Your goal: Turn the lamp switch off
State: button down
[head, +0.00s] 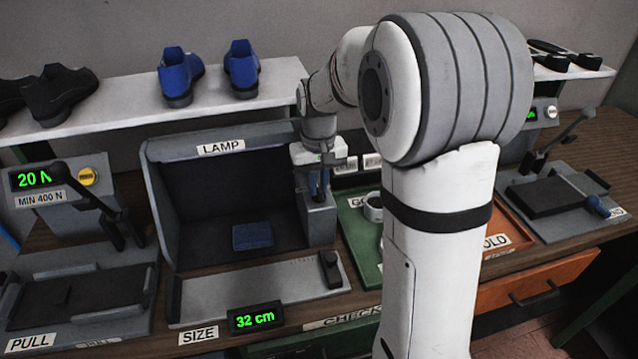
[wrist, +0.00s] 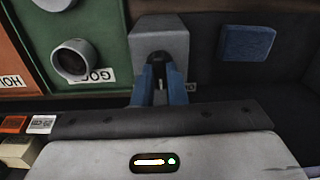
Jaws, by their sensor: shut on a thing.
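The lamp booth (head: 160,200), labelled LAMP, is a grey open-fronted box with a dark interior. A grey switch box (head: 320,222) stands at its right side and also shows in the wrist view (wrist: 160,32). My gripper (head: 319,186) reaches down to the top of this box. In the wrist view its blue fingers (wrist: 162,68) are shut on the small lamp switch at the box's face. The fingers hide most of the switch, so its position cannot be told.
A blue block (head: 252,237) lies inside the booth. A green tray (head: 358,240) labelled GOOD, holding a white ring-shaped piece (head: 373,207), is close on the right. A size gauge (head: 255,290) reading 32 cm lies in front. A shelf (head: 130,112) with shoes runs behind.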

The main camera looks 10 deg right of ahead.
aim_at(319, 188)
jog(key=n, duration=0.5)
jog(key=shift+n, duration=0.4)
dwell(0.3)
jog(key=c, duration=1.5)
grip_release()
jog(key=shift+o, duration=0.2)
jog(key=shift+r, duration=0.1)
notch_tip(319, 188, up, 8)
jog(key=shift+f+b, duration=0.15)
jog(key=shift+b, duration=0.15)
jog(key=s+f+m+t, duration=0.1)
jog(key=s+f+m, duration=0.1)
jog(key=s, duration=0.9)
jog(key=s+f+m+t, duration=0.2)
jog(key=s+m, duration=0.2)
jog(key=s, duration=0.6)
jog(key=shift+s+f, duration=0.35)
jog(key=shift+f, duration=0.05)
